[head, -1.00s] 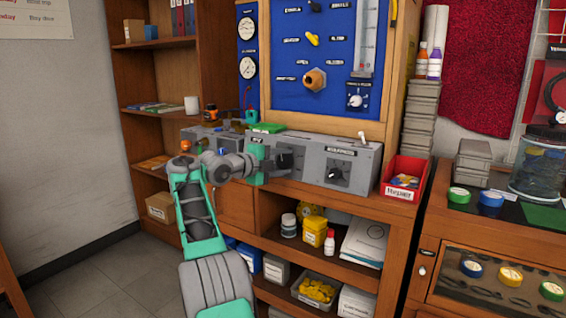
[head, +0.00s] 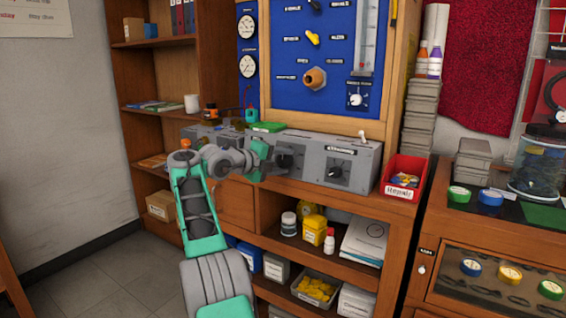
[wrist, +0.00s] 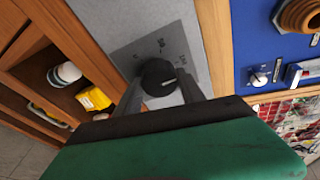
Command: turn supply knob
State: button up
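The supply knob (head: 337,169) is a round black knob with a pale pointer mark. It sits on a dark, marked plate on the front of the grey bench box (head: 366,164). My gripper (head: 292,160) is left of the knob in the head view, with a gap between them. In the wrist view the knob (wrist: 159,77) shows between the two dark fingers of my gripper (wrist: 160,92), which are apart and hold nothing. I cannot tell from the wrist view how far the fingertips are from the knob.
The blue panel (head: 290,95) with gauges and a brass fitting (head: 315,78) stands above the box. A red bin (head: 403,177) is at the box's right end. A small white lever (head: 363,135) stands on the box top. Shelves with bottles (head: 313,229) are below.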

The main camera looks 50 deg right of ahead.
jog(key=o, duration=0.5)
jog(key=shift+c, duration=0.2)
jog(key=s+v, duration=0.1)
jog(key=v, duration=0.6)
jog(key=shift+w+a, duration=0.45)
jog(key=shift+w, duration=0.1)
